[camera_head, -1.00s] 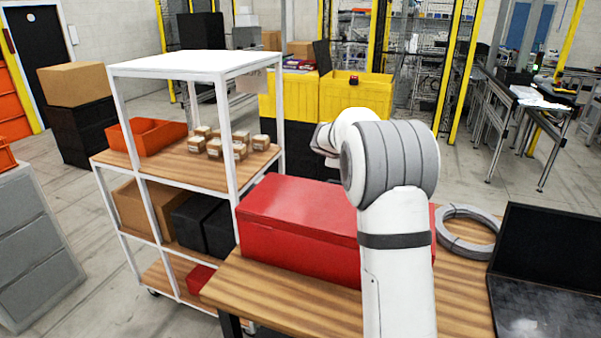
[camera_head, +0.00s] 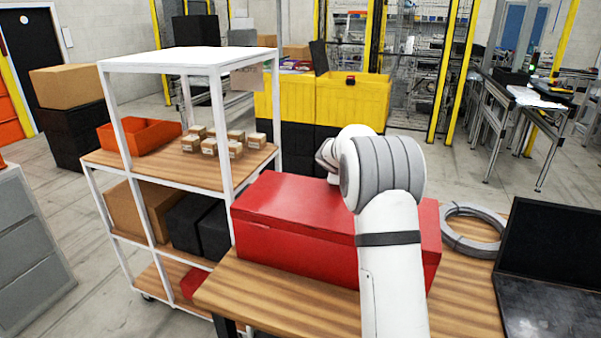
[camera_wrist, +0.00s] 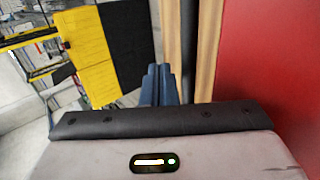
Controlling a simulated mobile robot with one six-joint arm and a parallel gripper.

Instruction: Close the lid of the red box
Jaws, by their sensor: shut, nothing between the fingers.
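The red box (camera_head: 290,243) stands on the wooden table in the head view. Its red lid (camera_head: 285,203) appears to lie flat across the top, with a seam along the near side. My arm hides part of the right half of the box. In the wrist view a large red surface, apparently the box (camera_wrist: 275,60), fills the right side. My gripper (camera_wrist: 157,72) shows there with its dark fingers together and empty, left of the red surface. In the head view the fingers are hidden behind my wrist.
A grey cable coil (camera_head: 472,230) and a black laptop (camera_head: 550,255) lie right of the box. A white-framed shelf cart (camera_head: 175,62) stands close on the left. Yellow crates (camera_head: 352,100) stand behind. The table's front left (camera_head: 270,290) is bare wood.

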